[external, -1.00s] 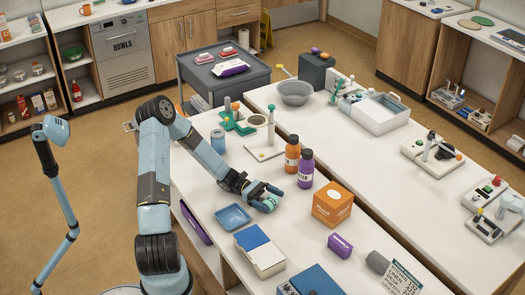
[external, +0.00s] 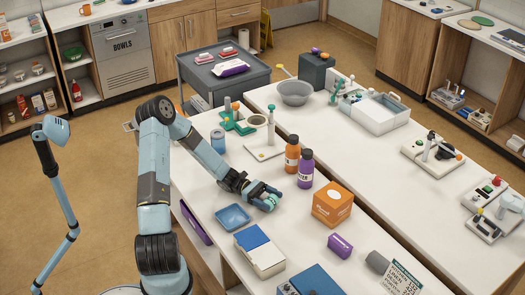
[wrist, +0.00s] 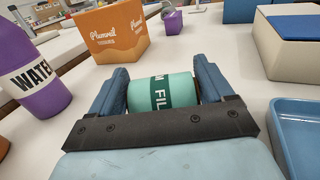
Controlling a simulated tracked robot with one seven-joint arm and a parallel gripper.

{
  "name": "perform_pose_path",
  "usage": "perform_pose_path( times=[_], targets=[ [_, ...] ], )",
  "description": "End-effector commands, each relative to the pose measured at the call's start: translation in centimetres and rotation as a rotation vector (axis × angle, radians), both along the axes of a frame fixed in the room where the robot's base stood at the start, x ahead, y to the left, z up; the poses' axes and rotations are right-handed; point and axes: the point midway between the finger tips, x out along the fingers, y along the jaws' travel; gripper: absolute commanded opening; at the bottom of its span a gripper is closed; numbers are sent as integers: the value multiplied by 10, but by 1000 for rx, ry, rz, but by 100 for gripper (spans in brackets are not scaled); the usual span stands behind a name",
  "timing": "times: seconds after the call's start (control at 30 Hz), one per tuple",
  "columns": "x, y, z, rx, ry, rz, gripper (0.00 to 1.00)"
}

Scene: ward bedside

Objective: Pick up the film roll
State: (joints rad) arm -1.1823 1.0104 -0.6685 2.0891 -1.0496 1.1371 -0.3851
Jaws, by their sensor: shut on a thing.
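The film roll (wrist: 163,92) is a teal cylinder with a dark green band lettered "FILM" in part. It lies on its side between the two fingers of my gripper (wrist: 160,90) in the wrist view, with a finger at each end. My gripper (external: 268,199) is shut on it, low over the white table (external: 200,180) in the external view. The film roll shows there only as a small teal patch (external: 271,200) between the fingers. I cannot tell whether it still touches the table.
A purple water bottle (external: 305,169) and an orange bottle (external: 292,154) stand just behind my gripper. An orange tissue box (external: 332,204) stands to the right. A blue tray (external: 233,217) lies to the left, and a blue and white box (external: 259,252) is in front.

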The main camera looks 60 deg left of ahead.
Motion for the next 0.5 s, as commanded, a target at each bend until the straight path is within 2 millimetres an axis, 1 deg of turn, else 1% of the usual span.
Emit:
perform_pose_path(
  times=[0.17, 0.27, 0.5],
  targets=[
    [0, 0, 14, 2, -2, 0, 41],
    [0, 0, 28, 3, -3, 0, 41],
    [-30, -5, 66, 4, -1, 0, 41]
  ],
)
